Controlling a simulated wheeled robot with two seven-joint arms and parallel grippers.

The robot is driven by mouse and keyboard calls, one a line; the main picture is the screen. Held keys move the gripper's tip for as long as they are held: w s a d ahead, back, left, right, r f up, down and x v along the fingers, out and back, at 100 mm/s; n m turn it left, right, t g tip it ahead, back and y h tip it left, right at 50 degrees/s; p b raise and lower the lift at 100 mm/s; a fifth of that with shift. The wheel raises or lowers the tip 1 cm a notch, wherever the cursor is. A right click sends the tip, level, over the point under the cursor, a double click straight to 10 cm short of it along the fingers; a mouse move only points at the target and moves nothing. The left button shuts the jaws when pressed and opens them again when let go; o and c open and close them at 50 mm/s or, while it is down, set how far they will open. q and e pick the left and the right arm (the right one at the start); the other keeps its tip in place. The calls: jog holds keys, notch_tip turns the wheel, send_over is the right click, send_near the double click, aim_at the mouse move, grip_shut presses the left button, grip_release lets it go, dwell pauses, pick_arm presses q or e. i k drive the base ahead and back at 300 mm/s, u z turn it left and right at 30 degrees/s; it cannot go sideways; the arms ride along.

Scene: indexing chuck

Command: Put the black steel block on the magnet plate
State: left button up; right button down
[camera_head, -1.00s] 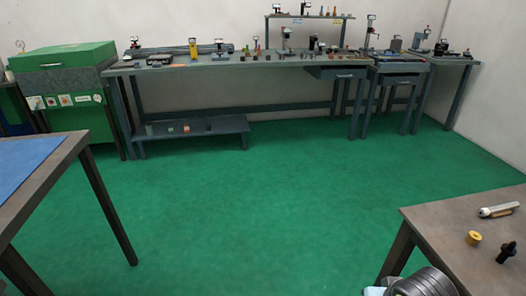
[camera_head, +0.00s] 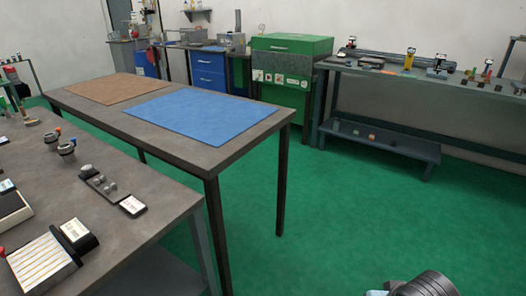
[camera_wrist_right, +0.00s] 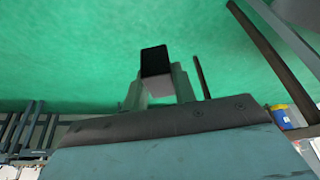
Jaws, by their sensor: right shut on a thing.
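In the right wrist view, my right gripper (camera_wrist_right: 158,88) is shut on the black steel block (camera_wrist_right: 154,61). The block sticks out beyond the fingertips, dark on top with a grey lower face, over green floor. In the head view, only a rounded grey part of my arm shows at the bottom right; the block is out of that view. A pale plate with stripes (camera_head: 40,267) on a dark base lies at the lower left of the head view, on the near table. It may be the magnet plate, but I cannot tell for sure. My left gripper is not in view.
The near grey table (camera_head: 140,235) also holds label cards, knobs and a small dark bar (camera_head: 100,184). Behind it stands a table with a blue mat (camera_head: 200,116) and a brown mat (camera_head: 104,88). A green cabinet (camera_head: 290,85) and workbench line the wall. Green floor is open at right.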

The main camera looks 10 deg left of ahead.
aim_at(46, 254)
jog(key=u, duration=2.5)
jog(key=k, duration=0.2)
jog(key=u, duration=0.1)
